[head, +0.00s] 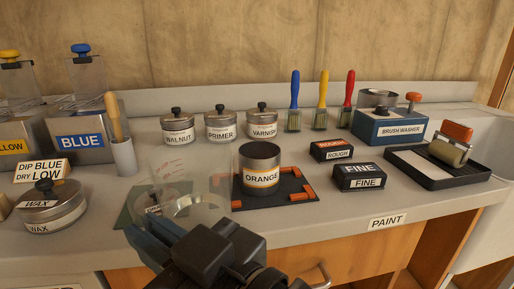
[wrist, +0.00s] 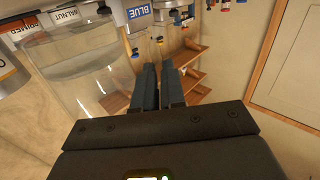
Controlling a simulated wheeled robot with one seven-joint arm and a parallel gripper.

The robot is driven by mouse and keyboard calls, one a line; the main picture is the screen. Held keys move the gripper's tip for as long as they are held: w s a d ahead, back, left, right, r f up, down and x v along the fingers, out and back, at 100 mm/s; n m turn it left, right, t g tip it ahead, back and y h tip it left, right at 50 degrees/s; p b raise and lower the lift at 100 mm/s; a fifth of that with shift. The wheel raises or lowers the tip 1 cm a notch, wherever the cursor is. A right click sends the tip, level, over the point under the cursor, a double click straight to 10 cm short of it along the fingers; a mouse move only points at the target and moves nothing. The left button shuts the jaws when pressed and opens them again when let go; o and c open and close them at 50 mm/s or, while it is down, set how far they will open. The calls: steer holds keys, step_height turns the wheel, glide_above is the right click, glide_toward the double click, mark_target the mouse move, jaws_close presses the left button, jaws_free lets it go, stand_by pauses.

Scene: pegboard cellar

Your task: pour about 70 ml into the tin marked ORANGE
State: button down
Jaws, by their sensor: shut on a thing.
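The tin marked ORANGE (head: 261,178) stands upright on a dark mat with orange corner pieces (head: 275,201). Its top looks dark grey; I cannot tell whether it is open. My gripper (head: 170,240) is at the bottom centre of the head view, left of and nearer than the tin. It is shut on a clear measuring jug (head: 190,180) with red marks, which looks roughly upright beside the tin. In the wrist view the jug (wrist: 80,70) is left of my fingers (wrist: 165,85) and seems to hold clear liquid. The fingers hide the exact grip.
Lidded tins WALNUT (head: 178,128), PRIMER (head: 220,126) and VARNISH (head: 262,124) stand behind. A WAX tin (head: 52,208) is at left. ROUGH (head: 332,150) and FINE (head: 360,177) blocks sit at right, before a black roller tray (head: 424,175). A green mat (head: 125,217) lies beneath the jug.

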mark_target(159, 190)
steer(key=r+m+p, duration=0.1)
steer(key=p, duration=0.1)
steer(key=w+r+m+p, duration=0.1)
steer(key=p, duration=0.1)
steer(key=w+d+r+m+p, duration=0.1)
steer(key=r+p, duration=0.1)
steer(key=shift+d+r+m, duration=0.1)
steer(key=shift+m, duration=0.2)
steer(key=m+p, duration=0.1)
steer(key=w+r+p, duration=0.1)
steer(key=shift+w+d+r+m+g+p, duration=0.15)
steer(key=shift+w+d+m+g+p, duration=0.15)
steer(key=shift+d+m+p, duration=0.1)
steer(key=w+d+r+m+p, duration=0.1)
steer(key=w+r+m+p, duration=0.2)
steer(key=r+m+p, duration=0.2)
steer(key=p, duration=0.3)
steer(key=shift+w+d+r, duration=0.3)
steer(key=shift+w+d, duration=0.05)
steer(key=shift+w+d+r+m+p, duration=0.15)
steer(key=shift+w+m+p, duration=0.15)
steer(key=shift+m+p, duration=0.2)
steer(key=shift+w+d+r+m+p, duration=0.15)
steer(key=shift+w+m+p, duration=0.1)
steer(key=shift+m+p, duration=0.2)
steer(key=shift+w+d+f, duration=0.1)
steer(key=shift+w+f, duration=0.05)
steer(key=shift+w, duration=0.05)
